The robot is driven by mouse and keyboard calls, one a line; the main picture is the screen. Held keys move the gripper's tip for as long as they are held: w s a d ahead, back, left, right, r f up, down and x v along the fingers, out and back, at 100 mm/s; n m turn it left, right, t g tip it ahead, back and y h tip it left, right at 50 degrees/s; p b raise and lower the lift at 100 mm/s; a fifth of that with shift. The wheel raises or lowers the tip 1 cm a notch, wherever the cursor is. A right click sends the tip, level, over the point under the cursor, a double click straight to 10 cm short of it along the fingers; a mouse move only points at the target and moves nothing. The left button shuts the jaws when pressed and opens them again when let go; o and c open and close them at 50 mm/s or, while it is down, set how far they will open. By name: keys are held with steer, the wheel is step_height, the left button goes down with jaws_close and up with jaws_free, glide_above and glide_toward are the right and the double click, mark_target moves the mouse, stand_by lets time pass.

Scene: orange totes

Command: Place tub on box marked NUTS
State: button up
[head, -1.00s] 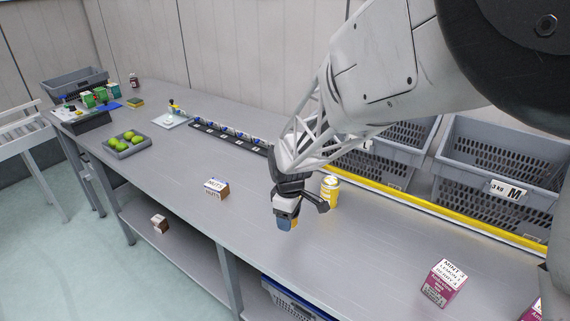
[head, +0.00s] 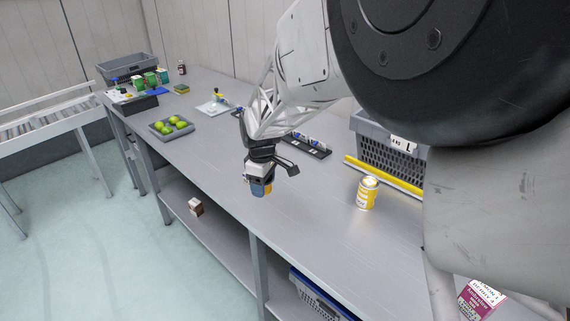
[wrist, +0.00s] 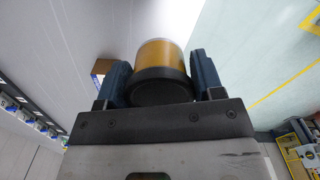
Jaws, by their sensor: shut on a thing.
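My gripper (wrist: 152,80) is shut on a tub (wrist: 160,55) with an amber body and a dark end, held between the two blue fingers in the wrist view. In the head view my gripper (head: 259,187) is over the front part of the grey table, and only a small orange part of the tub (head: 268,188) shows. A brown and white box edge (wrist: 100,70) shows beside the left finger in the wrist view, mostly hidden; its marking cannot be read. In the head view the NUTS box is hidden behind my gripper.
A yellow can (head: 367,194) stands to the right on the table (head: 310,205). A purple and white box (head: 480,298) is at the lower right, partly hidden by my arm. A tray of green fruit (head: 171,127) is at the left. Another small box (head: 195,206) sits on the lower shelf.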

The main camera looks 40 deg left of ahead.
steer(key=shift+w+a+f, duration=0.25)
steer(key=shift+w+a, duration=1.1)
steer(key=shift+a, duration=0.95)
steer(key=shift+w+a+f, duration=0.2)
steer(key=shift+w+a, duration=1.1)
steer(key=shift+a, duration=1.05)
steer(key=shift+w+a+f, duration=0.25)
steer(key=shift+w+a, duration=1.1)
steer(key=shift+a, duration=0.95)
steer(key=shift+f, duration=0.1)
steer(key=shift+f, duration=1.65)
steer(key=shift+f, duration=0.15)
steer(key=o, duration=1)
step_height(320, 180, up, 12)
steer(key=shift+r, duration=0.15)
